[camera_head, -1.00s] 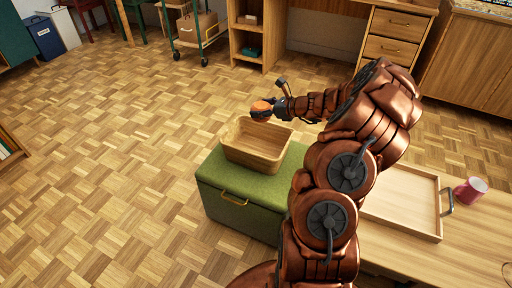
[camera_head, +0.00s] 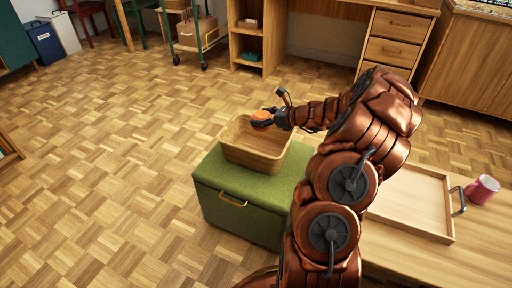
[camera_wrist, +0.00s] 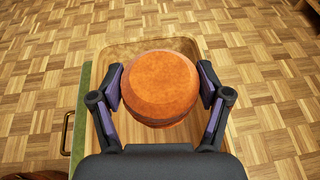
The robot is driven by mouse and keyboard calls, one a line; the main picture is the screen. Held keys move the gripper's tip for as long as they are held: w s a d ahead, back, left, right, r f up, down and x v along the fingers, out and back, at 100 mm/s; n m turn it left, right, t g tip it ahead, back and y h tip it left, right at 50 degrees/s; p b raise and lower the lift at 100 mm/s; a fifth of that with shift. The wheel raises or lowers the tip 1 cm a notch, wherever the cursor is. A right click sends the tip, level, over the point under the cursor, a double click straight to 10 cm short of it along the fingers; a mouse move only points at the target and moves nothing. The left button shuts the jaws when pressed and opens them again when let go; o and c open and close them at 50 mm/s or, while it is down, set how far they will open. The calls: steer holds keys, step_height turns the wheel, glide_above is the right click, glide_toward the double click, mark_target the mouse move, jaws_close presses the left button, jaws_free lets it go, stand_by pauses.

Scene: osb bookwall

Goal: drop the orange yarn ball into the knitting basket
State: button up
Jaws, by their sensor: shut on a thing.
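The orange yarn ball (camera_wrist: 160,88) is held between the two fingers of my gripper (camera_wrist: 163,95), which is shut on it. In the head view the ball (camera_head: 262,118) shows at the tip of my gripper (camera_head: 268,118), over the far part of the knitting basket. The knitting basket (camera_head: 246,157) is a wooden, open-topped box on a green-topped chest. In the wrist view the basket's rim (camera_wrist: 105,58) shows around and behind the ball. Most of the basket floor is hidden by the ball and gripper.
The green chest (camera_head: 218,183) with a brass handle bears the basket. A wooden tray (camera_head: 412,200) and a pink mug (camera_head: 483,189) stand on the table at right. A wooden desk (camera_head: 385,40) is at the back. The parquet floor at left is clear.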

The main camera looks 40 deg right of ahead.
steer(key=o, duration=1.1)
steer(key=v, duration=1.2)
